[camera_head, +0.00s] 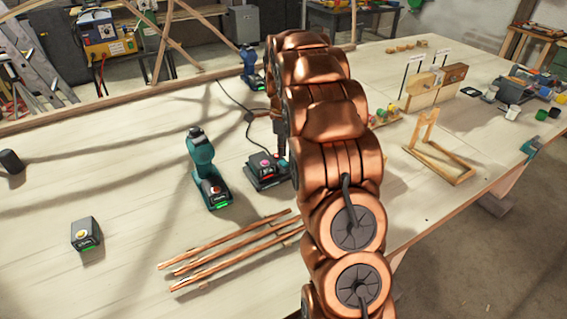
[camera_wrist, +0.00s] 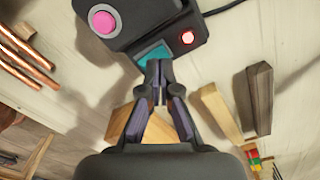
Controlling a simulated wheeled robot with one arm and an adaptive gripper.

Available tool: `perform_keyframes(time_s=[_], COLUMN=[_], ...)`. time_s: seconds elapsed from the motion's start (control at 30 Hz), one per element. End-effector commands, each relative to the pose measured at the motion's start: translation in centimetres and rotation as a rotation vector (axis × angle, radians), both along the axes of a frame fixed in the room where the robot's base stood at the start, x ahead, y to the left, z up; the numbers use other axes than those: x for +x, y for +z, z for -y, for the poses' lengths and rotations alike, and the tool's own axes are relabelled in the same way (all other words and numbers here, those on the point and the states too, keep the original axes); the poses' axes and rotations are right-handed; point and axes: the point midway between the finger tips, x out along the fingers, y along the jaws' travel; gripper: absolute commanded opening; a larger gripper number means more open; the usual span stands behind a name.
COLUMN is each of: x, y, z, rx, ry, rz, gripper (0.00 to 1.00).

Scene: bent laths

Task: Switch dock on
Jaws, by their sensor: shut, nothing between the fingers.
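The dock (camera_head: 262,183) is a dark box on the table with a pink round button (camera_head: 264,162), partly hidden behind my arm. In the wrist view the dock (camera_wrist: 150,20) fills the top, with the pink button (camera_wrist: 103,22) at its left and a small glowing red light (camera_wrist: 187,37) at its right. A teal patch (camera_wrist: 153,52) lies on its near edge. My gripper (camera_wrist: 158,88) is shut and empty, its tips just below the teal patch in the picture; I cannot tell whether they touch it. In the head view my gripper (camera_head: 281,150) is beside the dock, partly hidden by my arm.
A teal drill (camera_head: 203,165) stands left of the dock, and another drill (camera_head: 251,70) stands behind. A battery (camera_head: 87,233) sits at left. Copper-coloured laths (camera_head: 235,248) lie in front. A wooden frame (camera_head: 440,155) stands right. A cord (camera_head: 232,101) runs behind the dock.

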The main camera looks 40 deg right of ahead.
Motion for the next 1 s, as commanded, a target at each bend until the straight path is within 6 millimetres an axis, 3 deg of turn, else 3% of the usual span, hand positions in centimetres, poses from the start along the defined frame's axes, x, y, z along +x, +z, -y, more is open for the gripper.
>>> perform_keyframes(time_s=[0.6, 1.0], x=[-0.1, -0.1], y=[4.0, 4.4], z=[0.0, 0.0], rx=[0.001, 0.001], ry=[0.000, 0.000], rz=[-0.002, -0.003], gripper=[0.00, 0.00])
